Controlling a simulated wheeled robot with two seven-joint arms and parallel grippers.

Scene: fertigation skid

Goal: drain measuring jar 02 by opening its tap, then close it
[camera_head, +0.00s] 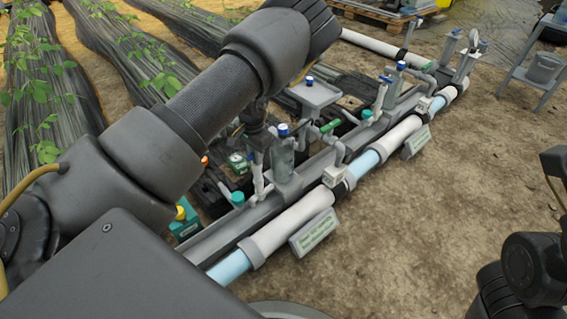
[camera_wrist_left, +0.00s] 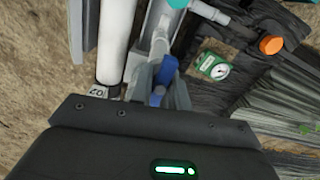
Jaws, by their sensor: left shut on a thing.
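My left gripper (camera_head: 257,133) reaches down from the arm to the pipework beside a grey upright cylinder (camera_head: 284,162) with a blue knob (camera_head: 283,129) on top. In the left wrist view a blue tap handle (camera_wrist_left: 166,70) stands right at the front of the gripper, which is shut on it. The fingertips are mostly hidden behind the gripper's dark housing. A white cylinder (camera_wrist_left: 115,40) beside the handle has a small tag (camera_wrist_left: 98,91) that seems to read 02, upside down. Any liquid level in the jar cannot be made out. Of my right arm only dark links show at the right edge.
A white and light-blue pipe (camera_head: 290,222) with a sign plate (camera_head: 313,232) runs along the skid. A stand with a bucket (camera_head: 544,67) is far right. Bare soil lies between.

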